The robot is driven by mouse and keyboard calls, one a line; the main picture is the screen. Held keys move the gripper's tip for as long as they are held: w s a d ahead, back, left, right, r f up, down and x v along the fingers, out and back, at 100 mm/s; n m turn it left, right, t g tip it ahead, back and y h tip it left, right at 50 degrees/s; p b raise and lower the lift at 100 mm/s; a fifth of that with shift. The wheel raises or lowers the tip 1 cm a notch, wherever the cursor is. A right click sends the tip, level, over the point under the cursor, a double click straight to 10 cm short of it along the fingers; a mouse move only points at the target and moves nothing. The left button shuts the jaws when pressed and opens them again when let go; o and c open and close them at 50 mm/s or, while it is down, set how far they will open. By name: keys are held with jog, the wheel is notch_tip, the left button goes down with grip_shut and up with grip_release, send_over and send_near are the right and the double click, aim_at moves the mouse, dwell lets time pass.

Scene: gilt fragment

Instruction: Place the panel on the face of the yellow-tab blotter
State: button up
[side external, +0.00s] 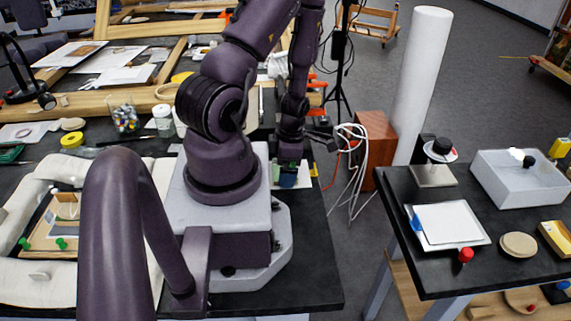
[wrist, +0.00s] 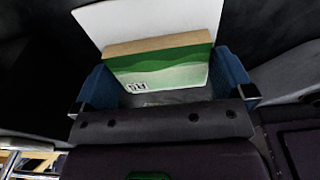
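My gripper (wrist: 162,82), with blue fingers, is around a panel (wrist: 160,69) in the wrist view. The panel has a green-and-pale face, a wood-coloured band along its far side and a small black-and-white mark. The fingers appear to press its two sides. A white sheet (wrist: 120,20) shows just beyond the panel; I cannot tell whether they touch. In the side view my gripper (side external: 290,164) is low behind my base, by the table's right edge. A small yellow patch (side external: 313,171) shows beside it. Whether this belongs to a blotter is unclear.
On the right-hand table lie a white square pad (side external: 452,222) with a blue tab, a red knob (side external: 466,255), a round wooden disc (side external: 518,245) and a pale tray (side external: 515,185). White cables (side external: 355,150) hang beside an orange-brown box (side external: 377,140). Jars and frames crowd the left table.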

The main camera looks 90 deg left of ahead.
jog(key=shift+r, duration=0.1)
jog(key=w+d+r+m+t, duration=0.15)
jog(key=w+r+m, duration=0.3)
jog(key=r, duration=0.45)
jog(key=w+d+r+m+t, duration=0.1)
jog(key=w+d+r+m, duration=0.3)
jog(key=r, duration=0.6)
jog(key=d+r+m+t, duration=0.2)
jog(key=d+r+m, duration=0.5)
jog(key=m, duration=0.6)
jog(key=d+r+m+t, duration=0.2)
jog(key=d+r+m, duration=0.5)
jog(key=m, duration=0.7)
jog(key=shift+s+r, duration=0.3)
jog(key=shift+r, duration=0.35)
jog(key=shift+m+t, duration=0.25)
jog(key=shift+c, duration=0.2)
